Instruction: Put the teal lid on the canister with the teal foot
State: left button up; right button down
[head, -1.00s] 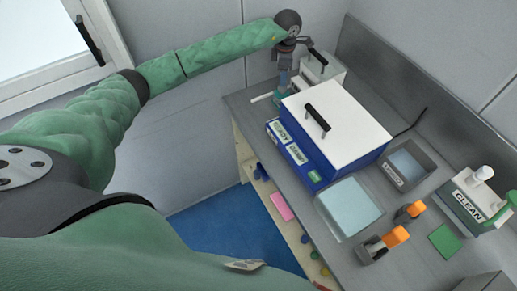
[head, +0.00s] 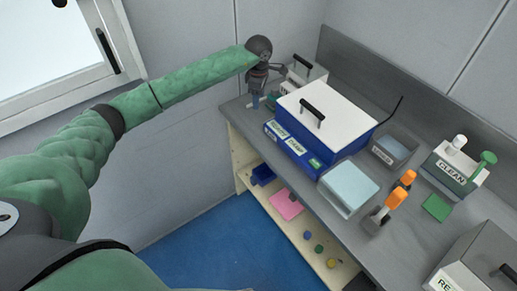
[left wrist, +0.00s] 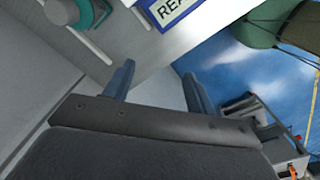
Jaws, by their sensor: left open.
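My left gripper (head: 256,101) is at the far left corner of the bench, pointing down. In the left wrist view its two blue-grey fingers (left wrist: 158,88) are apart with nothing between them. A rounded grey piece with a teal ring (left wrist: 85,14) is at the top left of that view, cut off by the frame and apart from the fingers. I cannot tell whether it is the canister with the teal foot or the teal lid. I cannot make out either one in the head view, where my gripper covers part of that corner. My right gripper is not in view.
A blue case with a white lid (head: 326,108) stands right of my left gripper, with a pale handled box (head: 304,73) behind. A pale tray (head: 349,186), a grey bin (head: 395,149) and a CLEAN box (head: 456,166) stand farther right. A shelf below holds small coloured pieces (head: 319,249).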

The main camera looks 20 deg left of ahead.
pick_arm(q)
jog(key=s+d+f+m+b, duration=0.25)
jog(key=s+d+m, duration=0.55)
jog(key=m, duration=0.5)
jog(key=s+a+f+m+b, duration=0.1)
jog(key=s+f+m+b, duration=0.3)
jog(key=s, duration=0.3)
jog(key=shift+a+f+m+b, duration=0.3)
jog(key=shift+a+m+b, duration=0.1)
jog(key=shift+m+b, duration=0.15)
jog(key=shift+s, duration=0.1)
